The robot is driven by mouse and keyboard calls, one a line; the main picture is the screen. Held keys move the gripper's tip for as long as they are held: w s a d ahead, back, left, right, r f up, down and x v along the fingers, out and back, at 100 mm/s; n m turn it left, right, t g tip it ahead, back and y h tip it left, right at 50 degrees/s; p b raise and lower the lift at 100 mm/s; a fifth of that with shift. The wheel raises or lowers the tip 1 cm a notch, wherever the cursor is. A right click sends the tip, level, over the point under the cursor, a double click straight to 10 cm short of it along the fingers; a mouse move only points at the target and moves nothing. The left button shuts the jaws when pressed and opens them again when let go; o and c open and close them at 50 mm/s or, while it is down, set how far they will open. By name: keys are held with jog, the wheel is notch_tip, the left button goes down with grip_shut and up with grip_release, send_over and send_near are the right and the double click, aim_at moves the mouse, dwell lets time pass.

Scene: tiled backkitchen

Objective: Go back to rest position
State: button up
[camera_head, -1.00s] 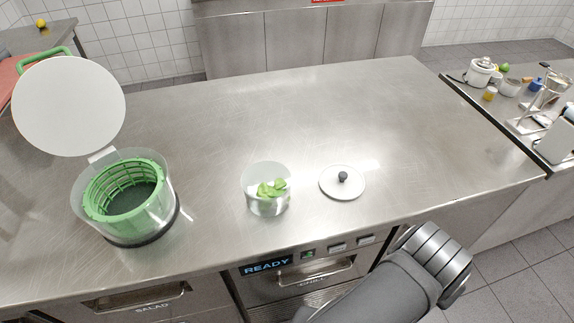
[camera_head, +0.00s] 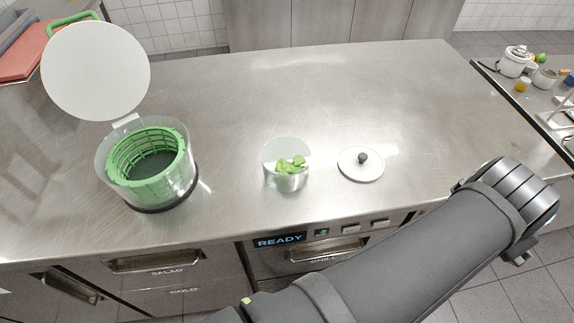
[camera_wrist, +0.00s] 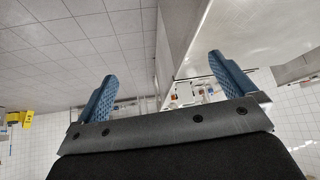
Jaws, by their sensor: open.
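My gripper (camera_wrist: 165,88) shows in the wrist view with its two blue fingers spread wide apart and nothing between them. In the head view my arm reaches from the bottom edge up to the right, over the counter's front right edge, and the gripper's fingers are not visible there.
The steel counter (camera_head: 330,90) holds a salad spinner (camera_head: 150,170) with its white lid raised, a clear bowl (camera_head: 287,165) with green leaves, and a round lid (camera_head: 361,163) with a dark knob. A side counter (camera_head: 500,95) at right holds a white pot (camera_head: 515,62). The counter's back middle is clear.

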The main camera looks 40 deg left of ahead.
jog(key=w+d+r+m+t+h, duration=0.1)
jog(key=w+d+r, duration=0.4)
jog(key=w+r, duration=0.3)
jog(key=w+d+r+m+t+h, duration=0.1)
jog(key=w+d+r+m+t, duration=0.1)
jog(key=w+d+r, duration=0.65)
jog(key=w+a+r+n, duration=0.1)
jog(key=w+a+r, duration=0.4)
jog(key=r, duration=0.1)
jog(key=a+f+n+g+y, duration=0.2)
jog(key=a+f+n+y, duration=0.15)
jog(key=a, duration=1.15)
jog(key=a+f+n+g+y, duration=0.25)
jog(key=a+f+n, duration=0.25)
jog(key=a, duration=1)
jog(key=s+a+f+n+g+h, duration=0.1)
jog(key=s+a+f+n+g, duration=0.2)
jog(key=s+a, duration=0.7)
jog(key=s+a+f+n+g, duration=0.2)
jog(key=s+a+n, duration=0.4)
jog(key=s+a, duration=0.3)
notch_tip(320, 180, down, 9)
jog(key=shift+s+f, duration=0.15)
jog(key=shift+a+m, duration=0.1)
jog(key=shift+m, duration=0.15)
